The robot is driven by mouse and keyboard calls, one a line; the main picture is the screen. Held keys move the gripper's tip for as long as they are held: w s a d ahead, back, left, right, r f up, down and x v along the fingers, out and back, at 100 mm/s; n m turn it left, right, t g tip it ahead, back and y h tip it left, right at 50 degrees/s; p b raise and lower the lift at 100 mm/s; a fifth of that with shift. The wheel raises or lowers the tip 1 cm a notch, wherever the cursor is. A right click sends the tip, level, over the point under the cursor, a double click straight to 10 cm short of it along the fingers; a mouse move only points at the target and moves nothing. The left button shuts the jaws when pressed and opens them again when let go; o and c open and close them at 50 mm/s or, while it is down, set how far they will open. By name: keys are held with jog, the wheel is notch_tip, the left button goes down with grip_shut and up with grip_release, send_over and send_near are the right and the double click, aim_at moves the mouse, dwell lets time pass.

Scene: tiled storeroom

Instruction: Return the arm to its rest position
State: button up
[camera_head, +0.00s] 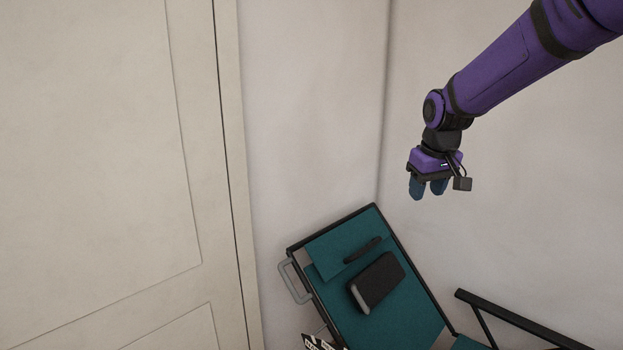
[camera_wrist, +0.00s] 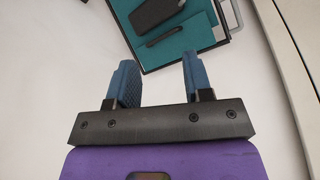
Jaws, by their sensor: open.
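My gripper (camera_head: 428,188) is on the end of my purple arm, which reaches in from the upper right in the head view. It hangs in the air in front of the pale wall, above and to the right of a teal-topped surface (camera_head: 400,322). In the wrist view my gripper (camera_wrist: 160,85) shows two blue fingers standing well apart. Nothing is between them. The fingers touch nothing that I can see.
A black box-shaped object (camera_head: 377,282) and a thin dark item (camera_head: 362,250) lie on the teal surface. It has a dark frame and a grey handle (camera_head: 294,281). A black rail (camera_head: 520,320) is at lower right. A pale panelled door (camera_head: 100,150) fills the left.

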jog(key=s+d+r+m+t, duration=0.15)
jog(key=s+r, duration=0.25)
jog(key=s, duration=0.5)
jog(key=s+d+r, duration=0.2)
jog(key=s+r, duration=0.1)
jog(key=s, duration=0.5)
jog(key=s+d+f+m, duration=0.1)
jog(key=s+d+m, duration=0.1)
jog(key=s, duration=1.3)
jog(key=shift+s+f+t, duration=0.15)
jog(key=shift+f+t, duration=0.05)
jog(key=shift+t, duration=0.15)
